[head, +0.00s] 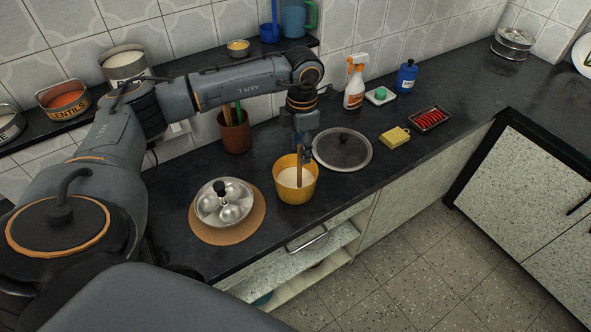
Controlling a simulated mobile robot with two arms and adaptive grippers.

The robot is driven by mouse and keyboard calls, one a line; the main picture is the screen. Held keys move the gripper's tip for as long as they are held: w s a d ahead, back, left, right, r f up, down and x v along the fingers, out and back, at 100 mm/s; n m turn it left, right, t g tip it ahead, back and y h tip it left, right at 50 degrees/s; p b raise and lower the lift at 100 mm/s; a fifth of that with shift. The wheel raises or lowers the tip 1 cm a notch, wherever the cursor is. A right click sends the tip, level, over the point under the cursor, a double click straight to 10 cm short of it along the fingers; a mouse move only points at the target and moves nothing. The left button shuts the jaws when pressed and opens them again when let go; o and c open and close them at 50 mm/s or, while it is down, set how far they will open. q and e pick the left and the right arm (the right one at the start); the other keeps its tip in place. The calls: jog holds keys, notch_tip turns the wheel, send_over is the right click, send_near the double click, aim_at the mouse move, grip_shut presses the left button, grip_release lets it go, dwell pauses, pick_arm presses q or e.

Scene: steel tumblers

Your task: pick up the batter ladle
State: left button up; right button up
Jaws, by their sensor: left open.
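The batter ladle stands upright in a yellow pot (295,191) of pale batter; its wooden handle (299,172) rises above the rim, and its lower end is hidden in the batter. My left gripper (303,152) points down just above the pot, at the top of the handle. It is open, and its fingers are small and dark here, so I cannot tell whether they touch the handle. My right gripper is not in view.
A steel dish with a black-knobbed lid (223,203) sits on a round cork mat (243,236) left of the pot. A brown utensil cup (235,132) stands behind left. A yellow sponge (394,137) lies further right.

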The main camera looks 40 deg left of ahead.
pick_arm(q)
jog(key=p, duration=0.2)
send_over(299, 174)
jog(key=f, duration=0.4)
jog(key=shift+w+a+f, duration=0.15)
jog(key=shift+w+f, duration=0.05)
jog(key=shift+w, duration=0.15)
jog(key=shift+f, duration=0.3)
grip_shut()
